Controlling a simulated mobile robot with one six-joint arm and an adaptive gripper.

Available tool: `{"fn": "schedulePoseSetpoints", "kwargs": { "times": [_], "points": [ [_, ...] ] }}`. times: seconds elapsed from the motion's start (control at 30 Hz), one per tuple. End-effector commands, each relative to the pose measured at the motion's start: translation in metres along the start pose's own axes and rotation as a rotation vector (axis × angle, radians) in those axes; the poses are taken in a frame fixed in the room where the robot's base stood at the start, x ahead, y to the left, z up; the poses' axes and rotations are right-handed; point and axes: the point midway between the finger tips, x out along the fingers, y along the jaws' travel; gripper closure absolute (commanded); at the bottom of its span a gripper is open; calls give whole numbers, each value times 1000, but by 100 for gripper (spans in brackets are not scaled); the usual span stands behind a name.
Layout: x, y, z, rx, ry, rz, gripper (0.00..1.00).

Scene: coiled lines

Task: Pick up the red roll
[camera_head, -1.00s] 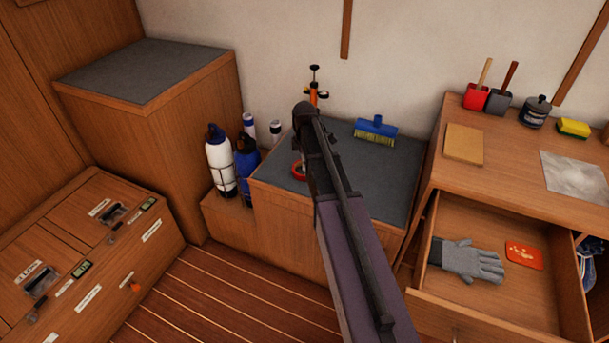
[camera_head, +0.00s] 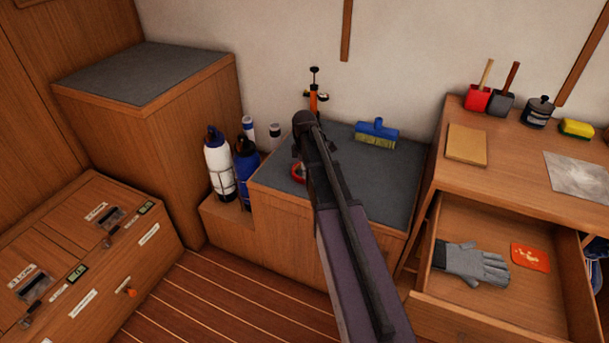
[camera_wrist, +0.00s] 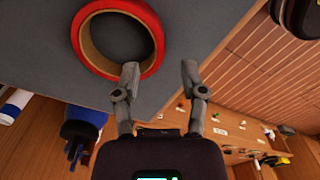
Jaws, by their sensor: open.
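The red roll (camera_wrist: 151,24) is a ring of red tape with a tan inner core. It lies on the grey top of the low wooden cabinet (camera_head: 376,190). In the head view only the left part of the roll (camera_head: 297,172) shows beside my arm, which hides the rest. My gripper (camera_wrist: 159,72) is open in the wrist view, with nothing between its fingers. The left fingertip overlaps the near rim of the roll in the picture, and the right fingertip is to the right of it. I cannot tell whether they touch. The head view mostly hides the fingers behind my arm.
A blue brush (camera_head: 377,132) and an orange pump (camera_head: 314,97) are at the back of the cabinet top. White (camera_head: 219,165) and blue (camera_head: 245,170) bottles stand to its left. An open drawer (camera_head: 450,299) with a grey glove (camera_head: 473,263) is at right.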

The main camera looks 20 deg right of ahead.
Motion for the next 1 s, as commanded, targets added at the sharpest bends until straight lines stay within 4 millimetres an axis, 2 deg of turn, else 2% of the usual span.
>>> {"fn": "schedulePoseSetpoints", "kwargs": {
  "times": [0.1,0.5,1.0],
  "points": [
    [14,0,1,0,0,0,46],
    [40,0,1,0,0,0,46],
    [42,0,2,0,0,0,46]
  ]
}}
